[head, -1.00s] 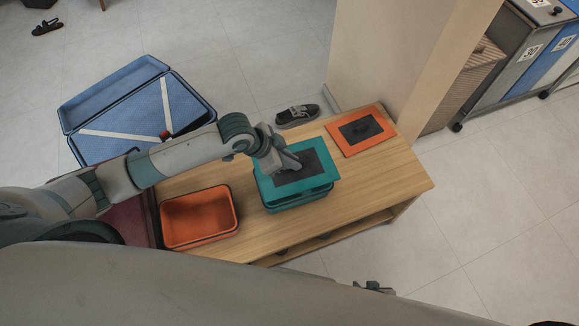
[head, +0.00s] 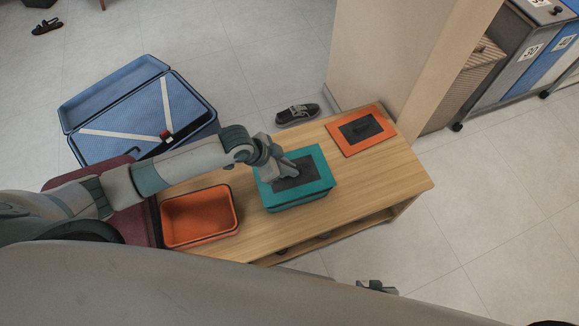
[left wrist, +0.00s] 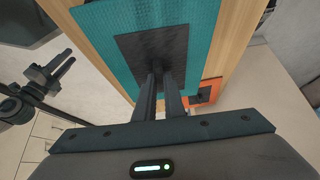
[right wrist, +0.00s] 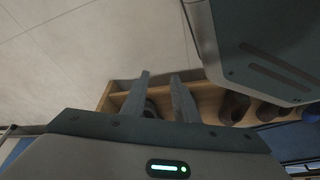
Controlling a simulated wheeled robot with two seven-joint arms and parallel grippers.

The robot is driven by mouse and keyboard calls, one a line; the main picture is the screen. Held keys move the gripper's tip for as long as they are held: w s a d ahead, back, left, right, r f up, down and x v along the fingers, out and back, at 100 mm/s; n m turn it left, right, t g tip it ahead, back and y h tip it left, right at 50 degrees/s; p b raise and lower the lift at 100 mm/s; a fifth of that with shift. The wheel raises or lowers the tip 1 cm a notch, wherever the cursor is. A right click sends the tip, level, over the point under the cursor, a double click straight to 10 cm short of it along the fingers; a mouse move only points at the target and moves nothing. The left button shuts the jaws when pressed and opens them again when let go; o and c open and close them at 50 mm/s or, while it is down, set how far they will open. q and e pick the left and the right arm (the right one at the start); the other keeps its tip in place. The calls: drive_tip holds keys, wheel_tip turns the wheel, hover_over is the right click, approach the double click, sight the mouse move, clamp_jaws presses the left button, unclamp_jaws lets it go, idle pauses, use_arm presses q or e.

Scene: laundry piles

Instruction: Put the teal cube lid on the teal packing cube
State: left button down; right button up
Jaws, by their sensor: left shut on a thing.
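The teal cube lid (head: 317,164), a flat teal panel with a dark centre, sits over the teal packing cube (head: 300,203) on the bench. Its edges look lined up with the cube in the head view; a small gap cannot be ruled out. My left gripper (head: 288,174) is shut on the lid's dark handle from above. The lid (left wrist: 200,18) and the closed left fingers (left wrist: 159,72) show in the left wrist view, where the handle is mostly hidden. My right gripper (head: 377,287) is empty and open, away from the bench; its fingers (right wrist: 160,78) stand apart in the right wrist view.
An orange open cube (head: 200,217) stands left on the wooden bench (head: 370,190); an orange lid (head: 360,130) lies at its far right end. A blue open suitcase (head: 140,110) and a shoe (head: 297,113) are beyond. A pillar (head: 385,60) rises behind.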

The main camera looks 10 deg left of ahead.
drive_tip(key=shift+a, duration=0.25)
use_arm(q)
drive_tip(key=shift+f, duration=0.35)
use_arm(e)
drive_tip(key=shift+s+a+f, duration=0.1)
drive_tip(key=shift+s+a, duration=0.05)
drive_tip(key=shift+a, duration=0.2)
use_arm(q)
drive_tip(key=shift+f, duration=0.2)
drive_tip(key=c, duration=1.9)
unclamp_jaws()
drive_tip(key=shift+o, duration=0.3)
use_arm(e)
drive_tip(key=shift+d, duration=0.7)
